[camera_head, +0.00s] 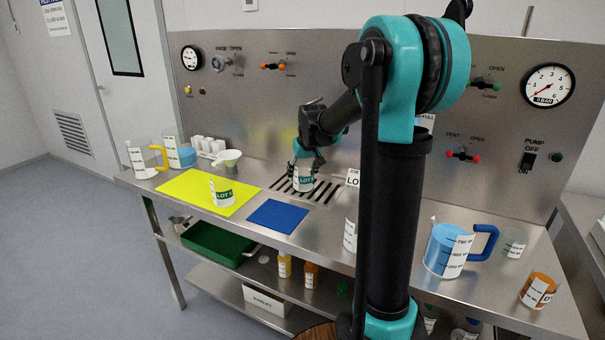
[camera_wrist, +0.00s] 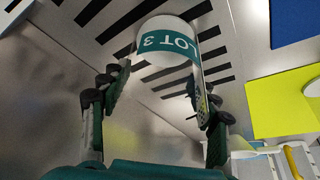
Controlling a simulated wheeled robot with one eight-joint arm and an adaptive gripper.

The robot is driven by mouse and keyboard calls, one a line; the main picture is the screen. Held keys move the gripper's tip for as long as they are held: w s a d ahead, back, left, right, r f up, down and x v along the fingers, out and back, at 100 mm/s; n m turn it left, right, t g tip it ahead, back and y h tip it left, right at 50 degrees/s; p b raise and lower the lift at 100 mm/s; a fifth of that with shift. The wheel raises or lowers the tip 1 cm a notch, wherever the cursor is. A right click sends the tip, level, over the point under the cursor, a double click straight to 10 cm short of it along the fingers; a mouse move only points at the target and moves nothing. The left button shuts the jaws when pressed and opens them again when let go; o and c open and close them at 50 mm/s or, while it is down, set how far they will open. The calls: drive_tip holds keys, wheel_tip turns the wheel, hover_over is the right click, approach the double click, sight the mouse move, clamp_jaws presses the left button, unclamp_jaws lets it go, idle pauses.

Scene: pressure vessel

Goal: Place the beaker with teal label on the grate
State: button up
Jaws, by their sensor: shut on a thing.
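The beaker with the teal label (camera_head: 303,180) is white and upright, between the fingers of my gripper (camera_head: 305,160). The wrist view shows its curved teal label reading LOT 3 (camera_wrist: 165,46). My gripper (camera_wrist: 158,85) is shut on it, with one finger on each side. The grate (camera_head: 325,192) is a set of dark slots in the steel bench top, directly under and around the beaker. It also shows in the wrist view (camera_wrist: 215,52). I cannot tell whether the beaker's base touches the grate or hangs slightly above it.
A second beaker with a green LOT label (camera_head: 222,192) stands on the yellow mat (camera_head: 190,185). A blue mat (camera_head: 277,216) lies in front of the grate. A blue-handled jug (camera_head: 448,250) and an orange container (camera_head: 538,290) stand right. The steel back panel (camera_head: 260,110) rises close behind.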

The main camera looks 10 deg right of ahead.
drive_tip(key=shift+f, duration=0.1)
drive_tip(key=o, duration=1.2)
drive_tip(key=shift+c, duration=0.2)
drive_tip(key=shift+s+r, duration=0.15)
drive_tip(key=shift+r, duration=0.35)
drive_tip(key=s, duration=0.4)
drive_tip(key=s+d, duration=0.1)
drive_tip(key=s, duration=0.3)
drive_tip(key=s+d, duration=0.1)
drive_tip(key=s, duration=0.3)
drive_tip(key=shift+r, duration=0.2)
